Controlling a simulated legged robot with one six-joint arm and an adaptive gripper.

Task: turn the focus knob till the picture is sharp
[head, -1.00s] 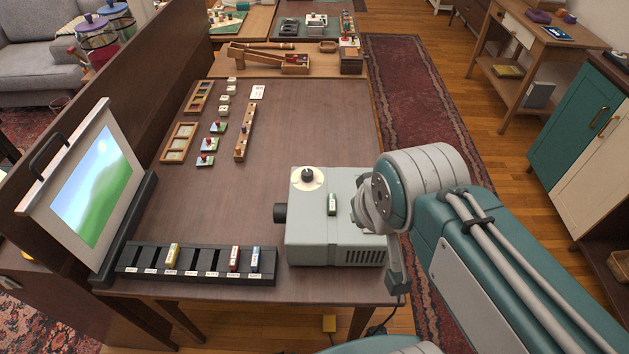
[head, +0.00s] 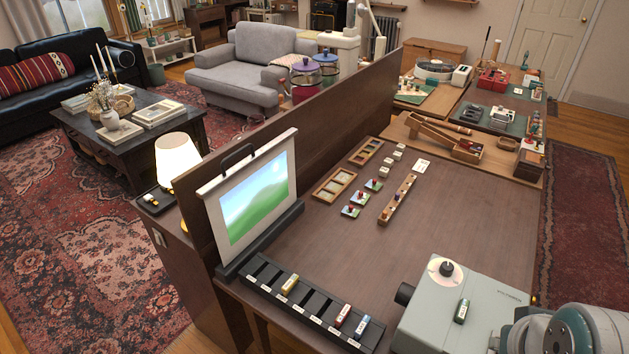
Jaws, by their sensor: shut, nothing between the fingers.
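The grey projector (head: 480,290) stands at the right front of the table, its dark lens (head: 405,293) facing left. The focus knob, a black knob (head: 446,268) on a round pale dial, sits on its top. My gripper (head: 514,337) is partly in view at the bottom right, beside the projector and away from the knob. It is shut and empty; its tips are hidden.
A black slide rack (head: 310,308) with a yellow, a red and a blue slide lies before the screen. Small wooden trays (head: 335,184) and picture pieces lie farther back. The table's middle is clear. A wooden partition (head: 330,125) runs along the left.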

